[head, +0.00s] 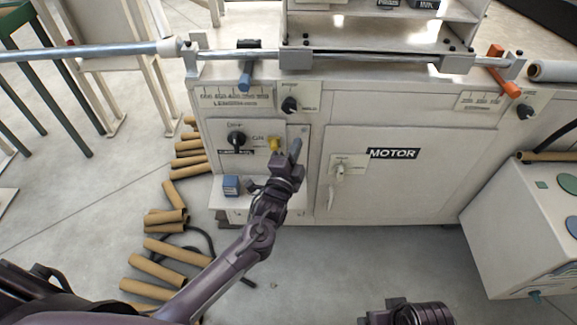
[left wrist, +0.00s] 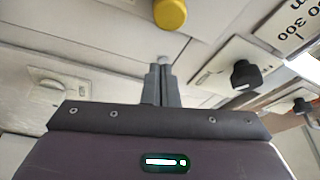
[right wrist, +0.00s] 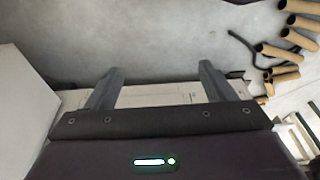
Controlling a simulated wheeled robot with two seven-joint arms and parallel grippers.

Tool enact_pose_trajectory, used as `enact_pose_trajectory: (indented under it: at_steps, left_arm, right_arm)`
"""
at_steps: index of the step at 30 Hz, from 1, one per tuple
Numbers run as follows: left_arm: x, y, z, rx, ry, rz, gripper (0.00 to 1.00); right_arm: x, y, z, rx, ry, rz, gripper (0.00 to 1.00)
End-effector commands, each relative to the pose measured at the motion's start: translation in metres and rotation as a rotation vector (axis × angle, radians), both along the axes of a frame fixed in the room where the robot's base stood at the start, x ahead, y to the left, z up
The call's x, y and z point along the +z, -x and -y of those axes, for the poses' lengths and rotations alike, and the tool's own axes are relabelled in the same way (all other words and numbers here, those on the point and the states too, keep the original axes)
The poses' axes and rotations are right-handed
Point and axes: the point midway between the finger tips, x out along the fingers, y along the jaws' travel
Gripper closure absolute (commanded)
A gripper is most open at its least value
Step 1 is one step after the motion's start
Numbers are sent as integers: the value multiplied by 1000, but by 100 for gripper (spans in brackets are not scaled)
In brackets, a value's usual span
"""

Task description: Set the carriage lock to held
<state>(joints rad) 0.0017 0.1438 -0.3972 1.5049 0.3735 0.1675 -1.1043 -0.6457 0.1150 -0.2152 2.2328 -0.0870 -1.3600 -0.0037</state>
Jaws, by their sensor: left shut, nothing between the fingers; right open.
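A black knob (head: 290,104) sits on a small labelled plate at the upper part of the machine front; its lettering is too small to read surely. A similar black knob (left wrist: 245,75) shows in the left wrist view, right of my fingers. Another black knob (head: 236,138) sits on the lower left panel. I cannot tell for sure which is the carriage lock. My left gripper (head: 294,152) is shut and empty at that panel, just right of a yellow knob (head: 274,145). Its fingers (left wrist: 164,82) hide part of the panel. My right gripper (right wrist: 158,85) is open and empty, low in front of the machine.
A motor door (head: 400,195) with a pale handle (head: 338,172) lies right of my left gripper. A blue block (head: 231,185) sits on the ledge below the panel. Cardboard tubes (head: 165,248) lie on the floor at left. A pale cabinet (head: 525,225) stands at right.

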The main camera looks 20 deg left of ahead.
Motion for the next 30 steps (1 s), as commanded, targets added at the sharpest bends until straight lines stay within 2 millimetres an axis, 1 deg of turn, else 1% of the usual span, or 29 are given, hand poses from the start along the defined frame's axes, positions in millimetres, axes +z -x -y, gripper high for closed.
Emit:
enact_pose_trajectory:
  at_steps: [1,3,7,11,20,22,24,27,30]
  left_arm:
    - [-5,3,-10,3,-3,-3,100]
    - [-8,7,-20,2,-3,-4,100]
    - [-12,10,-32,2,-2,-2,100]
    - [-12,12,-36,1,0,0,100]
    - [-12,12,-37,1,0,0,100]
    - [-11,13,-40,1,-2,-1,100]
    - [-10,16,-50,3,-6,-4,100]
    - [-9,21,-69,2,-6,-4,100]
    - [-10,25,-82,2,-4,-2,100]
  right_arm:
    - [0,0,-2,4,-5,8,24]
    - [0,-1,-3,5,-8,13,24]
    - [2,-3,-3,6,-11,27,24]
    - [4,-4,-4,6,-13,33,24]
    - [4,-4,-4,7,-12,32,24]
    - [6,-3,-3,6,-10,26,24]
    - [7,4,4,-4,10,-20,24]
    - [10,8,15,-28,41,-77,24]
    - [6,9,20,-42,55,-106,24]
